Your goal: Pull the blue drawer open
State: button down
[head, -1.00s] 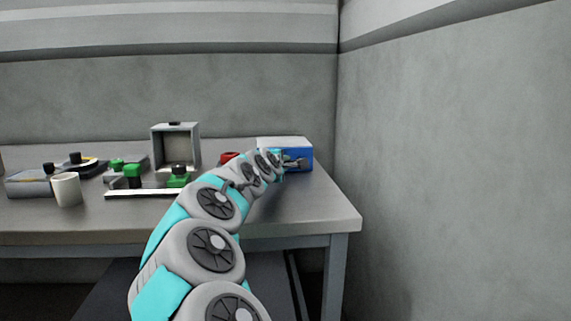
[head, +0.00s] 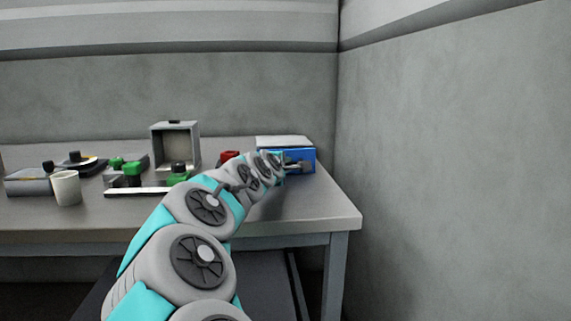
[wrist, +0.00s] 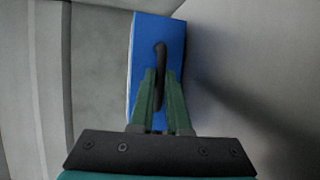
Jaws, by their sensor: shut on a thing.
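The blue drawer (head: 302,160) is the front of a white-topped box at the right end of the table in the head view. In the wrist view the blue drawer front (wrist: 144,42) has a dark bar handle (wrist: 160,62). My gripper (wrist: 160,85) has its two green fingers on either side of the handle and is shut on it. In the head view my arm hides part of the box, and the fingers are hard to make out. I cannot see a gap between the drawer front and its box.
A red object (head: 229,156) sits just left of the box. A grey open-fronted case (head: 175,146), green-topped parts (head: 132,170), a white strip (head: 138,192) and a white cup (head: 66,188) stand further left. The table's front right corner is clear. A wall rises at the right.

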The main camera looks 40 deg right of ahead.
jog(key=s+a, duration=0.1)
jog(key=s, duration=0.1)
jog(key=s+a, duration=0.1)
jog(key=s, duration=0.1)
jog(key=s+a, duration=0.2)
jog(key=shift+s+r, duration=0.1)
jog(key=shift+s, duration=0.1)
jog(key=shift+s+a, duration=0.25)
jog(key=shift+s, duration=0.15)
jog(key=c, duration=0.9)
grip_release()
